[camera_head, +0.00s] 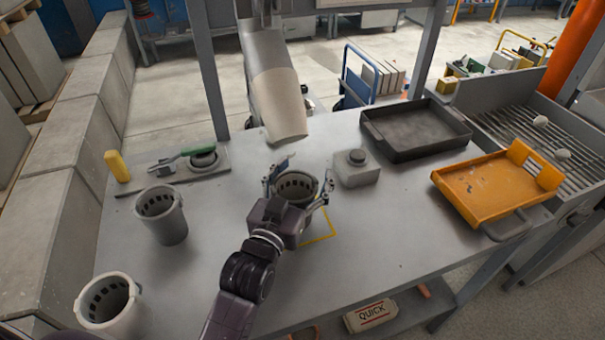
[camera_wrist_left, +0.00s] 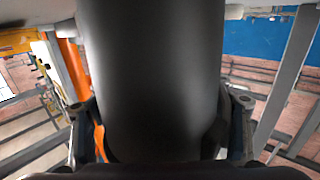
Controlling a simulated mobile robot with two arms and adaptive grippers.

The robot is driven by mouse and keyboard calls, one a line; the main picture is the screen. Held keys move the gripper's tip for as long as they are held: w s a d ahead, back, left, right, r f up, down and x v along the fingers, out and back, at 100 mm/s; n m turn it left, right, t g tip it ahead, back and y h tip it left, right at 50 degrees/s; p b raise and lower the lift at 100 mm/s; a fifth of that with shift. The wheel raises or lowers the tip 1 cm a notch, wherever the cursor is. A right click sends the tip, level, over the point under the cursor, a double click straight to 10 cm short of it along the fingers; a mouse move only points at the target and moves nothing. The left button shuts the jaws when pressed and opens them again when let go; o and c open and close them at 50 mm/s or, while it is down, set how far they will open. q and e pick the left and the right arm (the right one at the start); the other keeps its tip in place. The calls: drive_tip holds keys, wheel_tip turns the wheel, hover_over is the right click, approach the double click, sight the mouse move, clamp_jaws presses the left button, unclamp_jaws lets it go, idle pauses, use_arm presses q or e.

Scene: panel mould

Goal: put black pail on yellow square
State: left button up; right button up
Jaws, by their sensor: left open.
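The black pail (camera_head: 297,187) stands on the table between the fingers of my left gripper (camera_head: 300,182), its rim facing up. In the left wrist view the pail (camera_wrist_left: 155,80) fills the middle as a dark, smooth wall, with a finger on each side. The left gripper is open around it. The yellow square (camera_head: 331,226) is a thin outline on the table, with its right corner showing beside the gripper. My gripper and the pail hide the rest, so I cannot tell how much of the pail's base is inside it. My right gripper is not in view.
A grey pail (camera_head: 168,224) and a paler pail (camera_head: 118,318) stand at the left. A grey block with a knob (camera_head: 357,174) is close right of the black pail. A dark tray (camera_head: 415,143) and an orange tray (camera_head: 475,192) lie further right. The front right tabletop (camera_head: 400,250) is clear.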

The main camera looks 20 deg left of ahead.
sight(296, 203)
use_arm(q)
drive_tip(key=shift+s+r, duration=0.1)
drive_tip(key=shift+r, duration=0.05)
drive_tip(key=s, duration=0.3)
drive_tip(key=s+b, duration=0.1)
drive_tip(key=s, duration=0.3)
drive_tip(key=s+a, duration=0.1)
drive_tip(key=s, duration=0.2)
drive_tip(key=shift+s+b, duration=0.35)
drive_tip(key=shift+s+a, duration=0.1)
drive_tip(key=shift+s, duration=0.45)
